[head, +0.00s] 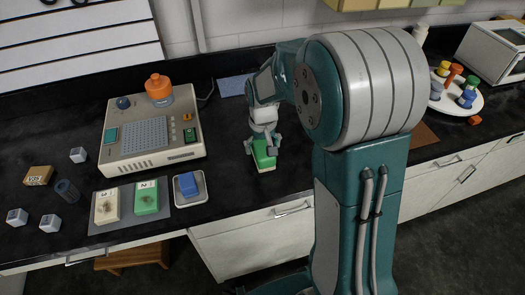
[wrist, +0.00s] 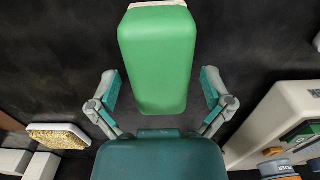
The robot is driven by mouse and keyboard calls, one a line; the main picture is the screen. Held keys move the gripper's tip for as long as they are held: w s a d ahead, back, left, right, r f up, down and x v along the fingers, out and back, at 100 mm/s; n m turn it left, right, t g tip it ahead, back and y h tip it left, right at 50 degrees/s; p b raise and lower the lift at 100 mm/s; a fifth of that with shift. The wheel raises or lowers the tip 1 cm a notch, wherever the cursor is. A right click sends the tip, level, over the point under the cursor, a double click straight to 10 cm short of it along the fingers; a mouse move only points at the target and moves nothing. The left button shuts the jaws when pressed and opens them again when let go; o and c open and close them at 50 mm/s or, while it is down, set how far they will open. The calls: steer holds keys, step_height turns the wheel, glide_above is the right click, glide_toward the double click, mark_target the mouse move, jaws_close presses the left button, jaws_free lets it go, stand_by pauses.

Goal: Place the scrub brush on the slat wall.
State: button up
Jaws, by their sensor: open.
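A green block with a pale underside (head: 264,158) lies on the dark counter below my gripper (head: 262,148). It may be the scrub brush; no bristles show clearly. In the wrist view the green block (wrist: 158,60) lies between my two spread fingers (wrist: 160,90), with a gap on each side. My gripper is open and holds nothing. The slat wall (head: 75,45) is the white panel with dark horizontal grooves at the upper left. Dark ring-like items show at its top edge, cut off by the frame.
A beige device (head: 150,135) with an orange-topped item stands left of my gripper. In front of it are a grey mat (head: 122,222) with numbered blocks and a tray with a blue block (head: 188,184). Small cubes lie at far left. A round white tray (head: 470,105) stands right.

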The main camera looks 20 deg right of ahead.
mark_target(263, 147)
step_height(263, 147, up, 10)
steer(key=shift+f, duration=0.2)
steer(key=s+r+t, duration=0.2)
steer(key=s+r, duration=0.1)
steer(key=s, duration=0.7)
steer(key=s+r+t, duration=0.3)
steer(key=s+r, duration=0.1)
steer(key=s, duration=0.7)
steer(key=shift+r+t, duration=0.3)
